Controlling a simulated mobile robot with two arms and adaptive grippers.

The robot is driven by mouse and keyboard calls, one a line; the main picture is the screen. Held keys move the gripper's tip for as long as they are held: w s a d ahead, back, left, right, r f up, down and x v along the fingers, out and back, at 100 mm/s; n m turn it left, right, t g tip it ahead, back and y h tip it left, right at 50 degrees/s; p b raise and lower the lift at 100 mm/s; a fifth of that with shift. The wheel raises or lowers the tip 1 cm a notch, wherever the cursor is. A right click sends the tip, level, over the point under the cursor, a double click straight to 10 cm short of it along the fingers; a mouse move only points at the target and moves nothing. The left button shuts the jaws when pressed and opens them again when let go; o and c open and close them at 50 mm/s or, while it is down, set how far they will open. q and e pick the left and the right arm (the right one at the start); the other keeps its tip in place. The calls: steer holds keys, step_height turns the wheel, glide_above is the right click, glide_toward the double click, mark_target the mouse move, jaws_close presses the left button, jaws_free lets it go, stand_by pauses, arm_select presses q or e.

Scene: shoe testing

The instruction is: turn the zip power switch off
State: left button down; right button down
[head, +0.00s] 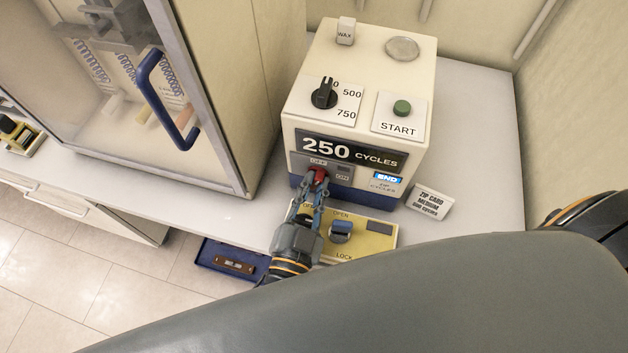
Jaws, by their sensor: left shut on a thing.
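The zip cycle tester (365,70) is a cream box with a blue base on the grey bench. Its display reads 250 cycles. Below the display is the OFF/ON switch panel (342,176), with a red power switch (320,175) near the OFF label. My left gripper (316,186) reaches up from below with its fingertips shut on the red switch, hiding part of it. The exact tilt of the switch is hard to tell. My right gripper is out of view; only part of my right arm shows at the right edge.
A zip card sign (430,200) stands to the right. A cabinet with a blue handle (160,100) stands left. A blue tray (228,258) is lower left. My arm covers the lower right.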

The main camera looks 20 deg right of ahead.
arm_select(q)
steer(key=shift+n+p, duration=1)
steer(key=shift+n, duration=1.2)
steer(key=c, duration=1.6)
jaws_free()
steer(key=shift+a, duration=0.1)
steer(key=v, duration=1.2)
